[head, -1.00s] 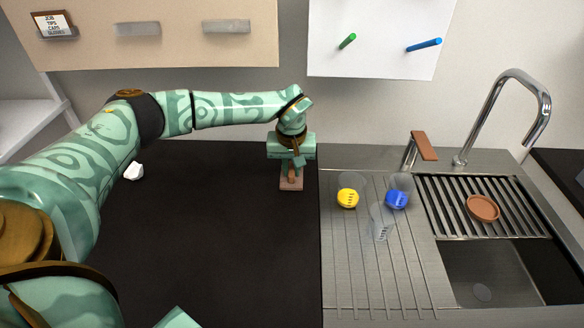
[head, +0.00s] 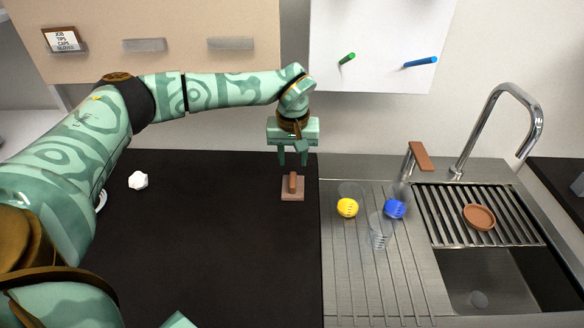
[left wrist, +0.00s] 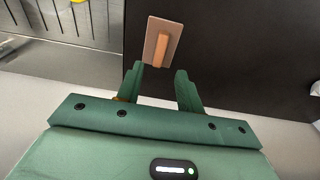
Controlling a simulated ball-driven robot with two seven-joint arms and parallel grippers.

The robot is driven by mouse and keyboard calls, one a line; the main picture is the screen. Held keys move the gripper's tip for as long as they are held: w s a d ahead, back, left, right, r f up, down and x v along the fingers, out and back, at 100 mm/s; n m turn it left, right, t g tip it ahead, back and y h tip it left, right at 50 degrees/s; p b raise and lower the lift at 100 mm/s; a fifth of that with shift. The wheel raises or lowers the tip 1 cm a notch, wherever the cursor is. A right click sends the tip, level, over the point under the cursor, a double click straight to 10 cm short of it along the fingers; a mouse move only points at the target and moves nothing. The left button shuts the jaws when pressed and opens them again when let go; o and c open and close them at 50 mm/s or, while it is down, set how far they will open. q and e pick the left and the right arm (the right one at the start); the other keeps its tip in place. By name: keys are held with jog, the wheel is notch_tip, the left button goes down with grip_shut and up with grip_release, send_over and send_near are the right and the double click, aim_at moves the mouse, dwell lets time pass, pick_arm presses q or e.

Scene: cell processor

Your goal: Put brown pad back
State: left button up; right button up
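The brown pad (head: 299,194), a flat square with a raised bar-shaped handle on top, lies on the dark counter near its back right edge. It also shows in the left wrist view (left wrist: 153,33), just beyond the fingertips. My left gripper (head: 293,161) hangs above and behind the pad, with its fingers apart and a gap to the handle. In the left wrist view the same gripper (left wrist: 160,71) is open with nothing between its fingers. My right gripper is not in view.
A small white lump (head: 138,180) lies on the dark counter (head: 210,240), which is otherwise largely clear. To the right, clear cups, one with yellow (head: 347,208) and one with blue (head: 395,209), stand on the steel drainboard. A brown dish (head: 479,217) sits on the sink rack.

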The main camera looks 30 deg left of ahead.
pick_arm(q)
jog(key=r, duration=0.4)
jog(key=shift+s+d+p, duration=0.1)
jog(key=shift+s+p, duration=0.1)
jog(key=shift+p, duration=0.15)
